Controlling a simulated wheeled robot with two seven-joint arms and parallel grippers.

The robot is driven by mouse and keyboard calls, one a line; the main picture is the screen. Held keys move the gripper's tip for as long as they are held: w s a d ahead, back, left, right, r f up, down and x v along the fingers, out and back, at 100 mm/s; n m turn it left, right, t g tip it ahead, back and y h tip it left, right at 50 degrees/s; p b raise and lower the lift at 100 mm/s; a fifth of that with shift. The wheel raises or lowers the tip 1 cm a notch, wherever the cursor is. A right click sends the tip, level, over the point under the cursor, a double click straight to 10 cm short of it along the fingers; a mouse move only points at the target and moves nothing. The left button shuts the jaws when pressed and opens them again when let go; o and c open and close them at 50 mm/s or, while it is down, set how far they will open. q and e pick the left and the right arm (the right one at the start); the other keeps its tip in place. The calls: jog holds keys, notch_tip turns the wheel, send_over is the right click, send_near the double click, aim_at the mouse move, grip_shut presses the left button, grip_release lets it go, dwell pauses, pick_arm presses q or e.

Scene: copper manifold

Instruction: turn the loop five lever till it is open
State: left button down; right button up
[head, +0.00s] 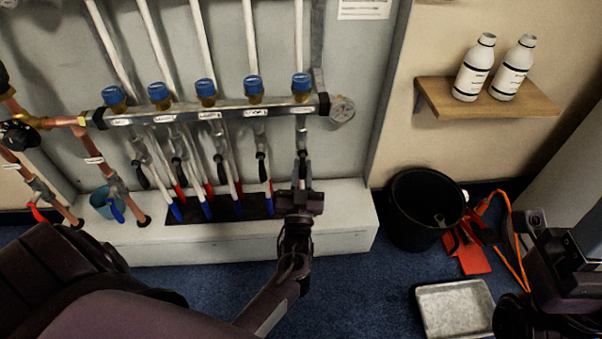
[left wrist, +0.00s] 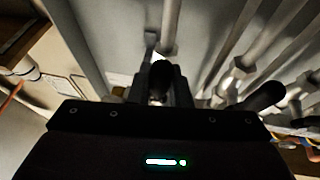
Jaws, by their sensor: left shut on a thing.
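The manifold bar (head: 226,112) runs across the wall panel with several blue-capped valves along it. The loop five valve, the rightmost, has a blue cap (head: 302,82) and a pipe dropping below it. My left gripper (head: 302,162) is under that valve, shut on its black lever. In the left wrist view the lever's dark rounded end (left wrist: 160,70) shows between the fingers, in front of a pale pipe (left wrist: 171,28). The fingers hide most of the lever, so its exact angle is unclear. My right arm shows at the lower right; its jaws cannot be made out.
Neighbouring black levers hang close on the left, the nearest being the loop four lever (head: 262,168); it also shows in the left wrist view (left wrist: 264,96). A black bucket (head: 400,230) and metal tray (head: 455,308) are on the floor.

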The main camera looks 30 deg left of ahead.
pick_arm(q)
jog(key=shift+n+y, duration=0.3)
jog(key=shift+n, duration=0.1)
jog(key=shift+d, duration=0.1)
jog(key=c, duration=1.3)
grip_release()
jog(key=shift+w, duration=0.1)
jog(key=shift+c, duration=0.2)
